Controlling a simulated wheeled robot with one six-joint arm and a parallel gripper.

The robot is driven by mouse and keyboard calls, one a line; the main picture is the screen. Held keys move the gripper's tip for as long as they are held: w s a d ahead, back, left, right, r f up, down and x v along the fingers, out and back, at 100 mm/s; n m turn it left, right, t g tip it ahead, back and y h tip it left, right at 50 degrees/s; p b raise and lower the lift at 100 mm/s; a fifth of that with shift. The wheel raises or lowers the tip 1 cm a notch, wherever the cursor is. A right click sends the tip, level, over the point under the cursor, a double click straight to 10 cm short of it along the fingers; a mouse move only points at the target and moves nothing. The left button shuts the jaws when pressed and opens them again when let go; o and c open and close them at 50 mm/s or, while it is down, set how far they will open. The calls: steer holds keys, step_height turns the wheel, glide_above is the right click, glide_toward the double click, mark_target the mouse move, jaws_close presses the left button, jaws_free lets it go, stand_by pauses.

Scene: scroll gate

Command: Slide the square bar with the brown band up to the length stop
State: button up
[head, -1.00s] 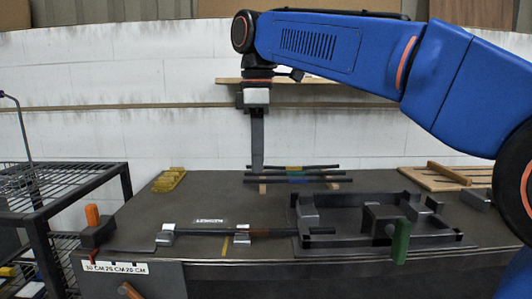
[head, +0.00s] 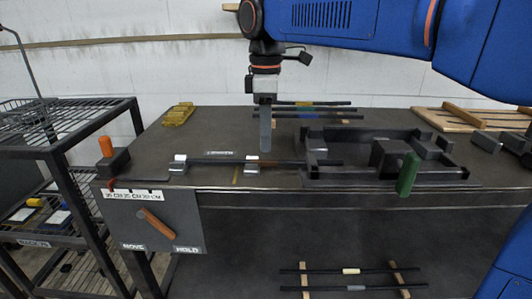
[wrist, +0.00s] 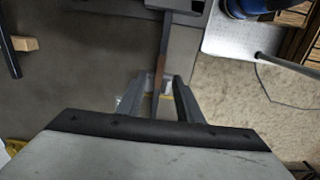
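The dark square bar (head: 220,161) lies left to right on the bench, across two pale supports. Its brown band (head: 288,163) is right of the right support; it also shows in the wrist view (wrist: 160,70). My gripper (head: 265,148) points down just above or behind the bar, left of the band; the exact gap is unclear. In the wrist view my gripper (wrist: 159,85) has its fingers apart, with the bar showing between them. A dark block with an orange handle (head: 106,148), seemingly the length stop, stands beyond the bar's left end, beside a scale (head: 133,195) with length labels.
A panel marked MOVE and HOLD (head: 150,225) carries an orange lever on the bench front. A dark frame (head: 320,178) with a green handle (head: 408,175) surrounds the bar's right end. Spare bars (head: 310,111) lie behind. The bench left of the left support looks mostly clear.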

mark_target(266, 161)
steer(key=shift+f, duration=2.6)
jaws_close()
jaws_free()
steer(key=shift+r, duration=0.15)
